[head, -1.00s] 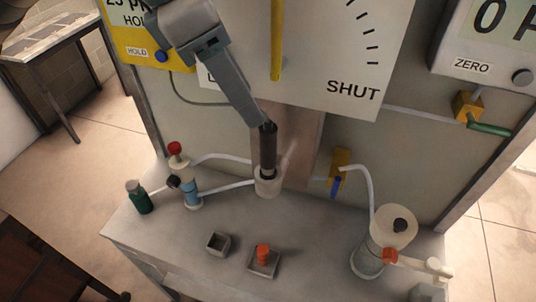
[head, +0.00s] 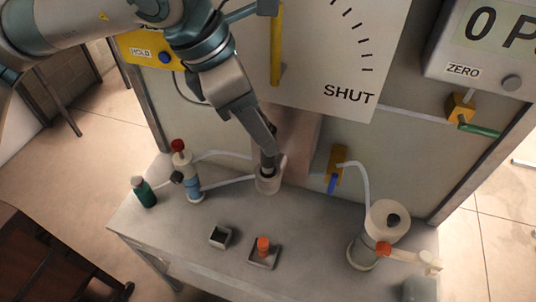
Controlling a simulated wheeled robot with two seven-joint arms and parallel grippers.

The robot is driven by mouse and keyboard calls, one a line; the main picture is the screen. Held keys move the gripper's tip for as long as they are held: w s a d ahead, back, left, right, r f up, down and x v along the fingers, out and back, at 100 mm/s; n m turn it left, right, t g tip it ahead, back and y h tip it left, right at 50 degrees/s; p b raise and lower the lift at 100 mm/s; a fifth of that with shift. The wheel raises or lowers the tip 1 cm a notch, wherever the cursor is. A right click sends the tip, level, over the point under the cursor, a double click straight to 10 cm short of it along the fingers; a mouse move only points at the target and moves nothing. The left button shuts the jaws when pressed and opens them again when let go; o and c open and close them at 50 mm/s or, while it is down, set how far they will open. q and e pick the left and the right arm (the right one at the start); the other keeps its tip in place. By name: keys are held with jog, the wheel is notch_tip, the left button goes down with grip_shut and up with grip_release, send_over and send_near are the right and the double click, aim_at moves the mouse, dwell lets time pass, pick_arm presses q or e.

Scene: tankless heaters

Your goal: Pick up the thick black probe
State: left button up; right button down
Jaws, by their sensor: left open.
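The thick black probe (head: 268,169) stands upright in a white cup-like holder (head: 268,184) at the back of the bench. Only its lower part shows clearly, just above the holder rim; the rest is mostly hidden behind my left gripper. My left gripper (head: 269,154) reaches down from the upper left with its fingers at the probe. It is open. One finger shows along the front of the probe; whether it touches the probe cannot be told. My right gripper is not in view.
A white canister (head: 385,220) stands right. The large SHUT panel (head: 340,75) is behind.

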aim_at(268, 159)
pick_arm(q)
jog(key=shift+w+d+f+p, duration=0.1)
jog(key=shift+w+f+p, duration=0.15)
jog(key=shift+f+p, duration=0.35)
jog(key=p+x, duration=0.2)
jog(key=x, duration=0.1)
jog(key=shift+w+f, duration=0.1)
jog(key=shift+f, duration=0.15)
grip_shut()
